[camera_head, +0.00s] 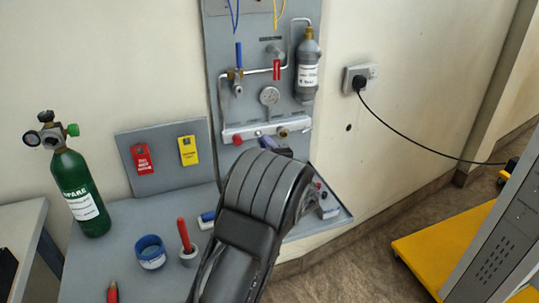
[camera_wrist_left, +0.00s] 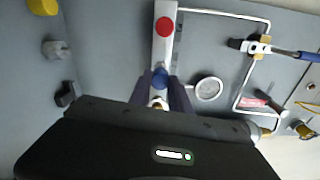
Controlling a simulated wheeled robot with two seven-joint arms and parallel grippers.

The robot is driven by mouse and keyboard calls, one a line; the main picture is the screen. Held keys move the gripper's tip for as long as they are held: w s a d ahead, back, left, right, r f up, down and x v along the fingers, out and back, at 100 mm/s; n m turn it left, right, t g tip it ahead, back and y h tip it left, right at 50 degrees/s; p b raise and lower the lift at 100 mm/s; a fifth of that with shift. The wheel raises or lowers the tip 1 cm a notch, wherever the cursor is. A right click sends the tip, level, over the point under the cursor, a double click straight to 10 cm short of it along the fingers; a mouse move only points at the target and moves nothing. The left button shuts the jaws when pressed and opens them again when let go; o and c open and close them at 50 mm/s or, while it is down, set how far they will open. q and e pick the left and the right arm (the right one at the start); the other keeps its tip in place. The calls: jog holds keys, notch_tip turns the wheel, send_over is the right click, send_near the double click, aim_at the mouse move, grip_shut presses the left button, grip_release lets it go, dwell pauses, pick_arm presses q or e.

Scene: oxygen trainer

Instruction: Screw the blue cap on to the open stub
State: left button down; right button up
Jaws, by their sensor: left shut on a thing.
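The grey manifold bar (camera_head: 245,132) is low on the wall panel, with a red cap (camera_head: 237,140) on its left part and a brass fitting (camera_head: 283,132) on its right part. The bar also shows in the left wrist view (camera_wrist_left: 161,50), with the red cap (camera_wrist_left: 165,26). My left gripper (camera_wrist_left: 160,89) is shut on the blue cap (camera_wrist_left: 160,77), which sits between its fingertips in front of the bar. In the head view my left gripper (camera_head: 277,148) is mostly hidden by my arm. I cannot tell whether the cap touches the stub. My right gripper is out of view.
A pressure gauge (camera_head: 269,96), a blue-handled valve (camera_head: 238,70) and a grey cylinder (camera_head: 307,70) are close above the bar. A green bottle (camera_head: 78,188), a blue-rimmed tub (camera_head: 150,253) and a red-handled tool in a cup (camera_head: 187,240) stand on the bench.

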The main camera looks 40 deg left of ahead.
pick_arm(q)
jog(key=shift+x, duration=0.8)
jog(key=shift+b, duration=0.35)
jog(key=shift+b, duration=1)
dwell(0.8)
jog(key=shift+b+x, duration=0.5)
jog(key=shift+x, duration=0.3)
dwell(0.4)
jog(key=shift+r+m+p, duration=0.25)
jog(key=shift+m+p, duration=0.55)
jog(key=shift+m, duration=0.3)
jog(key=shift+m+p, duration=0.3)
jog(key=shift+m, duration=0.2)
jog(key=shift+f+m, duration=0.25)
jog(key=shift+m, duration=0.05)
